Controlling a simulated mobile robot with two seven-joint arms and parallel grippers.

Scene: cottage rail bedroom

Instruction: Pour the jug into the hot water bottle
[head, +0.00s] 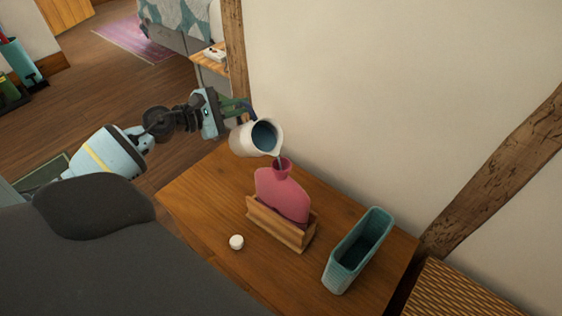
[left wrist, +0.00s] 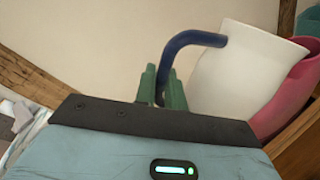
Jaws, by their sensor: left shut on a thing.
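The white jug (head: 246,141) with a dark blue handle is held above the wooden table, tilted with its spout toward the hot water bottle. My left gripper (head: 236,106) is shut on the jug's handle; the left wrist view shows the green fingers (left wrist: 161,88) around the handle and the white jug body (left wrist: 240,75). The pink hot water bottle (head: 283,195) stands upright in a wooden holder (head: 273,225). Its open neck is just below the spout, and a thin stream appears between them. In the left wrist view the pink bottle (left wrist: 285,100) is partly hidden behind the jug. My right gripper is not in view.
A small white cap (head: 236,242) lies on the table (head: 205,200) left of the holder. A teal basket (head: 340,278) stands to the right. The wall (head: 370,90) is close behind the table. A woven surface (head: 450,292) is at lower right.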

